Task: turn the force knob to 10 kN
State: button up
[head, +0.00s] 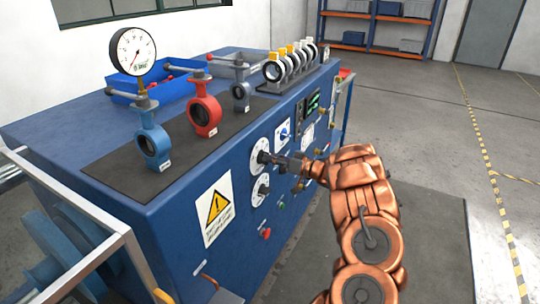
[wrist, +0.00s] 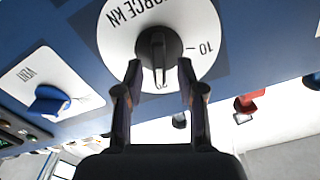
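The force knob (wrist: 159,45) is black with a narrow grip bar. It sits on a round white dial (wrist: 117,45) lettered "FORCE KN", upside down in the wrist view, with a "10" mark to the right of the knob. The bar points roughly down in that view. My gripper (wrist: 160,70) is open, with one fingertip on each side of the knob and gaps to the narrow bar. In the head view my gripper (head: 279,161) is at the upper white dial (head: 258,150) on the blue bench's front panel, hiding part of it.
A second dial (head: 261,190) is just below. A blue vent knob (wrist: 48,100) is beside the force dial. The blue bench (head: 150,205) carries a pressure gauge (head: 133,51), a blue valve (head: 153,145) and a red valve (head: 204,113). Floor at right is clear.

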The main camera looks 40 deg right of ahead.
jog(key=shift+w+a, duration=0.1)
jog(key=shift+w, duration=0.4)
grip_shut()
